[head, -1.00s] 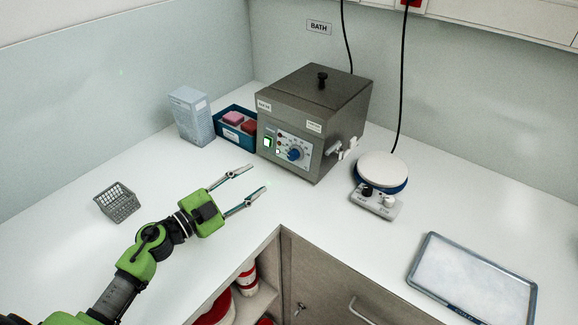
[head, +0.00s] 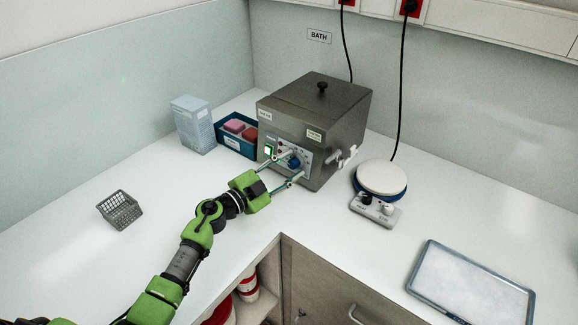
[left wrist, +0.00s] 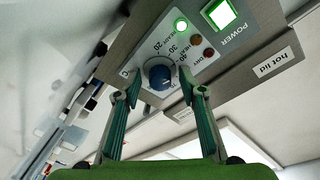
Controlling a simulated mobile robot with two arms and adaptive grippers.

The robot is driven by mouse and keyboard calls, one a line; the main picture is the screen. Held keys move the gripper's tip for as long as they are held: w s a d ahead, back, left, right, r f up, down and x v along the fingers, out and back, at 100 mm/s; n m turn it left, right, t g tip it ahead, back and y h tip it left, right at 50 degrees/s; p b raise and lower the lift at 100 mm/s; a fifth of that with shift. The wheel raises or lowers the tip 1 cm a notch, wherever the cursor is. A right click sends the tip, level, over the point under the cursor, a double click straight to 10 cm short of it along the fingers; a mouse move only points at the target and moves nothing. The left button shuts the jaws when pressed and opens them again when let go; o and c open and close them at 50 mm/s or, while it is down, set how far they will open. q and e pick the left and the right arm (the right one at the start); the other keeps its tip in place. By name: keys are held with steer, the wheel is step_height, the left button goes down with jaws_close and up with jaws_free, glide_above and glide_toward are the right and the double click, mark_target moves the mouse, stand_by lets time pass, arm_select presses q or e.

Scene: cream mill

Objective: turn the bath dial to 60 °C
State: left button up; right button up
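The bath (head: 318,110) is a grey metal box with a lid and a black knob on top, at the back of the counter. Its blue dial (head: 294,162) sits on the front panel; it also shows in the left wrist view (left wrist: 158,76). I cannot read the dial's setting surely; part of its number scale shows around it. My left gripper (head: 287,167) is at the panel, open, with its fingertips (left wrist: 160,88) on either side of the dial and gaps between. My right gripper is out of view.
A tap (head: 347,154) sticks out from the bath's right side. A hotplate (head: 381,182) stands right of it. A blue bin (head: 236,142) and a pale carton (head: 191,125) stand left. A wire basket (head: 119,209) and a metal tray (head: 473,287) lie further out.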

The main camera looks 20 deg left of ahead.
arm_select(q)
jaws_close()
steer(key=shift+m, duration=0.3)
steer(key=m+p, duration=0.1)
steer(key=m, duration=0.2)
steer(key=m+g+p, duration=0.1)
steer(key=m, duration=0.1)
steer(key=shift+r+m+h+p, duration=0.2)
steer(key=shift+m+h+p, duration=0.1)
steer(key=shift+m+p, duration=0.1)
steer(key=m+g+p, duration=0.1)
steer(key=m+p, duration=0.1)
steer(key=m, duration=0.2)
steer(key=shift+r, duration=0.1)
steer(key=shift+m+p, duration=0.35)
steer(key=shift+m, duration=0.45)
steer(key=shift+g+y, duration=0.3)
steer(key=shift+y, duration=0.1)
